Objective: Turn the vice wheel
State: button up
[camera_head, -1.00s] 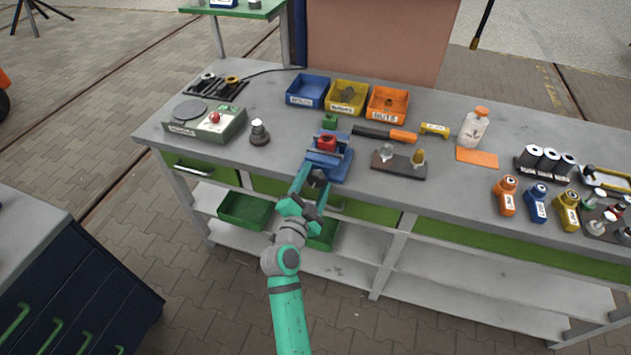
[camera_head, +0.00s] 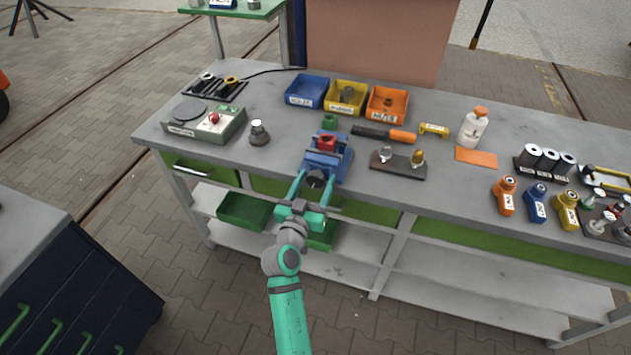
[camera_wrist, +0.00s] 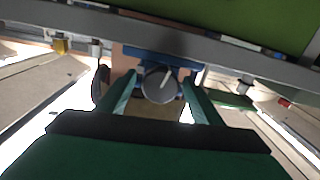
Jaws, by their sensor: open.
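The blue vice (camera_head: 328,160) stands at the front edge of the grey workbench, with a red piece (camera_head: 327,143) between its jaws. Its dark round wheel (camera_head: 316,179) sticks out from the front. In the wrist view the wheel (camera_wrist: 159,84) is a grey disc with a pale line on it, in front of the blue vice body (camera_wrist: 160,60). My gripper (camera_head: 316,178) is open, with one green finger on each side of the wheel. In the wrist view the fingers (camera_wrist: 160,92) also flank it. Whether they touch it, I cannot tell.
A control box (camera_head: 206,123) and a small grey-topped weight (camera_head: 259,133) stand left of the vice. A dark fixture block (camera_head: 398,164) lies to the right. Blue, yellow and orange bins (camera_head: 387,104) stand behind. A green drawer bin (camera_head: 245,209) sits on the shelf below.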

jog(key=s+a+m, duration=0.3)
jog(key=s+m, duration=0.6)
jog(key=s, duration=0.2)
jog(key=shift+s+a+m, duration=0.2)
jog(key=shift+a+m, duration=0.05)
jog(key=shift+m, duration=0.05)
dwell(0.4)
dwell(0.5)
